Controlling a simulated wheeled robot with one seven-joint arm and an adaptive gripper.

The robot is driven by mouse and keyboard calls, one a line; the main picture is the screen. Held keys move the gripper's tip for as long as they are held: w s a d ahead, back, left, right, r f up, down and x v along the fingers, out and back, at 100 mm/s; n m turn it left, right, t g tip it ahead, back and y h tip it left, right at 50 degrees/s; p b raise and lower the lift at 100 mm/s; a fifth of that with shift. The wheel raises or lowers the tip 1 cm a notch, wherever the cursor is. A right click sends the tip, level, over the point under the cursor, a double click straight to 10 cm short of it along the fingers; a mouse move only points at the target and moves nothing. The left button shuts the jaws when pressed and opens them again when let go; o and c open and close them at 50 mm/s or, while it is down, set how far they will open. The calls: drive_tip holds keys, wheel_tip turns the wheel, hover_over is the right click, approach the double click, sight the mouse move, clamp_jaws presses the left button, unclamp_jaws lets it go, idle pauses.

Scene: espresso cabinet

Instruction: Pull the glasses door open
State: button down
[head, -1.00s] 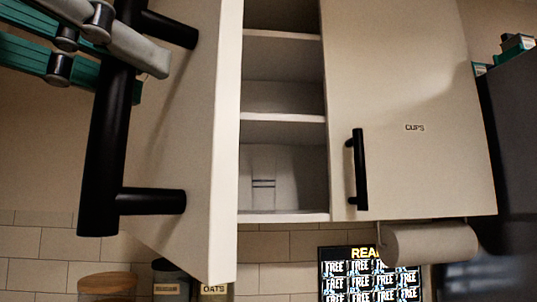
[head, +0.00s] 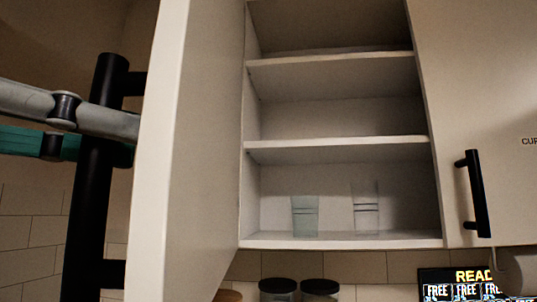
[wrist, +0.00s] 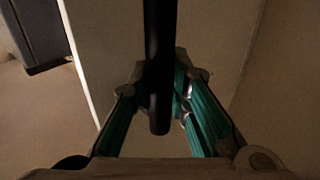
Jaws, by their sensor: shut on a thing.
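The glasses door (head: 195,150) is a pale panel standing wide open at the left of the cabinet in the head view. Its black bar handle (head: 88,205) is upright on the door's left side. My gripper (head: 128,140) is shut on the upper part of this handle. In the wrist view, the handle (wrist: 160,50) runs down between the teal fingers of my gripper (wrist: 168,92). The open cabinet shows a greenish glass (head: 305,216) and a clear glass (head: 366,210) on its bottom shelf (head: 340,241).
The closed cups door (head: 450,80) with its black handle (head: 474,195) is at the right. Dark-lidded jars (head: 278,288) stand below the cabinet. A poster (head: 462,288) and a paper roll (head: 517,270) show at lower right.

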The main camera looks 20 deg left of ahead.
drive_tip(key=shift+r, duration=0.1)
drive_tip(key=c, duration=1.5)
unclamp_jaws()
drive_tip(key=shift+v, duration=3.7)
